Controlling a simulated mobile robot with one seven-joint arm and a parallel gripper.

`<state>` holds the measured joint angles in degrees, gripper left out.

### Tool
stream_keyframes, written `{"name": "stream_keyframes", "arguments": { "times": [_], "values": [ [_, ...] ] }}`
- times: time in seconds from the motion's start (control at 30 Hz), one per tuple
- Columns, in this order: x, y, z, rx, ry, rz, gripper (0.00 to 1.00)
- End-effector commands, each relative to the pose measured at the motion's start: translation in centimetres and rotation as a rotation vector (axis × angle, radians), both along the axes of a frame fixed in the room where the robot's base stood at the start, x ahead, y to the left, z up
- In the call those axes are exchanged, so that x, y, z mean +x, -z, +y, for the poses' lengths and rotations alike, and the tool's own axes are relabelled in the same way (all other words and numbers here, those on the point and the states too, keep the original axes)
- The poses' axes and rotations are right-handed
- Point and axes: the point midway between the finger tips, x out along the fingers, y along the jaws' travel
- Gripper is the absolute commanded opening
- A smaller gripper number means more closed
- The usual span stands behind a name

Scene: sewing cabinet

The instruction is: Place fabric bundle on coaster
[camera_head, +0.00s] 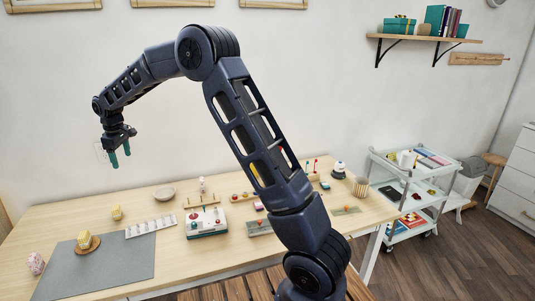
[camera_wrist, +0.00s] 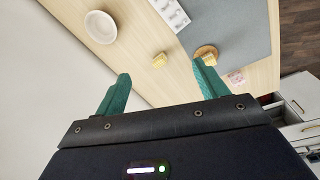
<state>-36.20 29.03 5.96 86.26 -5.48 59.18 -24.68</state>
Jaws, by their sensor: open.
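A round wooden coaster (camera_head: 94,247) lies on the grey mat at the front left of the table. A yellowish bundle (camera_head: 84,239) sits on it. A second similar yellowish bundle (camera_head: 117,212) stands on bare wood behind the mat; it also shows in the wrist view (camera_wrist: 159,60). I cannot tell which one is the fabric bundle named. In the wrist view the coaster (camera_wrist: 214,52) is partly hidden by a green finger. My gripper (camera_head: 121,156) is open and empty, fingers pointing down, high above the table's back left and apart from everything.
The grey mat (camera_head: 130,270) has bare room to the right. A pink patterned object (camera_head: 36,263) stands at its left edge. A white slotted tray (camera_head: 151,227), a bowl (camera_head: 164,193) and a white and green device (camera_head: 207,222) stand to the right. A wall is behind.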

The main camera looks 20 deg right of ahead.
Motion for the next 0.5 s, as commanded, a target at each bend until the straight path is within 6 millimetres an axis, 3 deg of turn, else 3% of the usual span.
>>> {"name": "stream_keyframes", "arguments": {
  "times": [0.03,0.2,0.5],
  "values": [
    [-0.1,-1.6,-2.2,0.006,0.032,-0.01,0.72],
    [-1.0,-5.7,-8.8,0.024,0.139,-0.032,0.72],
    [-4.6,-11.2,-20.1,0.056,0.331,-0.072,0.72]
  ]
}}
